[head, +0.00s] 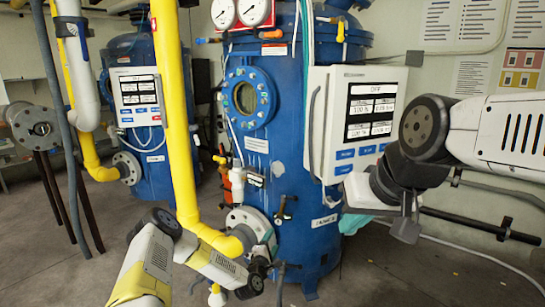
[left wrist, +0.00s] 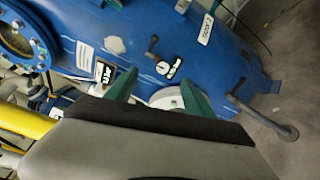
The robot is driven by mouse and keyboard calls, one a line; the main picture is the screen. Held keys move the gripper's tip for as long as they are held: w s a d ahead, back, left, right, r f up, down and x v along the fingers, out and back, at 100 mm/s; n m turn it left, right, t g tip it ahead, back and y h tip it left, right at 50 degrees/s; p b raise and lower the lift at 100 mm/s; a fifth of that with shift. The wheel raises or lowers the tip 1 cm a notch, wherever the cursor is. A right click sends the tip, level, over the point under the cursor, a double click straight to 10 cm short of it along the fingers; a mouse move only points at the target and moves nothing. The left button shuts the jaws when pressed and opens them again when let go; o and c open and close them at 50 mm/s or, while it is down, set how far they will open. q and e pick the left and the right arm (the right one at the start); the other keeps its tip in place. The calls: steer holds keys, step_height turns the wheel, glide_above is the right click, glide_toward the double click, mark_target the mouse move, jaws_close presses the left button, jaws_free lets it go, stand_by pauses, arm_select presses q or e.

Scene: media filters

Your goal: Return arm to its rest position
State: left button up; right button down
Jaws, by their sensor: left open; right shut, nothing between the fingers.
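My left arm comes in from the lower left in the head view. My left gripper (head: 264,274) is low in front of the blue tank, close to the grey flange, and is partly hidden by its own wrist. In the left wrist view its two green fingers stand apart (left wrist: 158,92) with nothing seen held between them. The tank's white fitting lies behind them; whether they touch it I cannot tell. My right arm comes in from the right edge. My right gripper (head: 406,222) hangs downward in front of the tank's right side, shut and empty.
The large blue tank (head: 283,150) bears a control box (head: 330,90), gauges (head: 240,12) and small valves. A yellow pipe (head: 176,120) runs down close to my left arm. A second blue tank (head: 140,60) stands behind. Open floor (head: 400,275) lies at lower right.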

arm_select(q)
step_height(320, 180, up, 20)
steer(key=s+a+m+g, duration=0.1)
steer(key=m+g, duration=0.2)
steer(key=m, duration=0.3)
steer(key=s+a+r+m+g, duration=0.1)
steer(key=s+a+m+g, duration=0.15)
steer(key=m, duration=0.35)
steer(key=s+a+r+m+g+y, duration=0.1)
steer(key=s+a+r+m, duration=0.15)
steer(key=s+r, duration=0.35)
steer(key=s+a+r+m+g+y, duration=0.1)
steer(key=s+a+r+g+y, duration=0.1)
steer(key=s+a+r, duration=0.35)
steer(key=s+a+r+m+g, duration=0.1)
steer(key=s+r, duration=0.2)
steer(key=s, duration=1.1)
steer(key=s+a+r+m+g, duration=0.1)
steer(key=s+r, duration=0.3)
steer(key=s, duration=1)
steer(key=shift+a+r+m, duration=0.25)
steer(key=shift+m, duration=0.2)
